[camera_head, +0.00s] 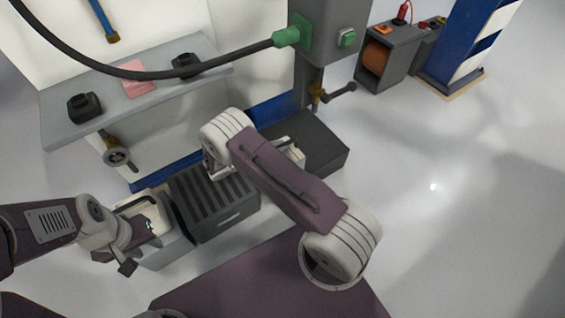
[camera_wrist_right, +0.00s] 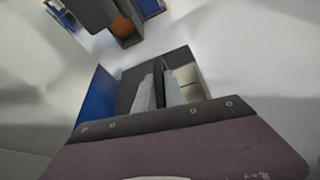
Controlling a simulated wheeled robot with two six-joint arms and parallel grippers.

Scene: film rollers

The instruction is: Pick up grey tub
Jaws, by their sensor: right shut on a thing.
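A dark grey tub (camera_head: 318,142) stands on the floor against the blue-edged machine base in the head view. My right arm crosses in front of its near left part. In the right wrist view my right gripper (camera_wrist_right: 160,92) has its two pale fingers on either side of a thin dark part, which looks like a wall of this tub (camera_wrist_right: 128,90). Its fingertips are hidden in the head view. A lighter grey tub (camera_head: 172,250) holding a cream piece stands at lower left. My left gripper (camera_head: 138,250) is over it; whether its fingers are closed is unclear.
A dark slotted crate (camera_head: 228,222) stands between the two tubs. The machine's grey shelf (camera_head: 150,95) and hanging green-ended cable (camera_head: 287,37) are above. A cabinet with an orange roll (camera_head: 377,57) stands at back right. The floor at right is clear.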

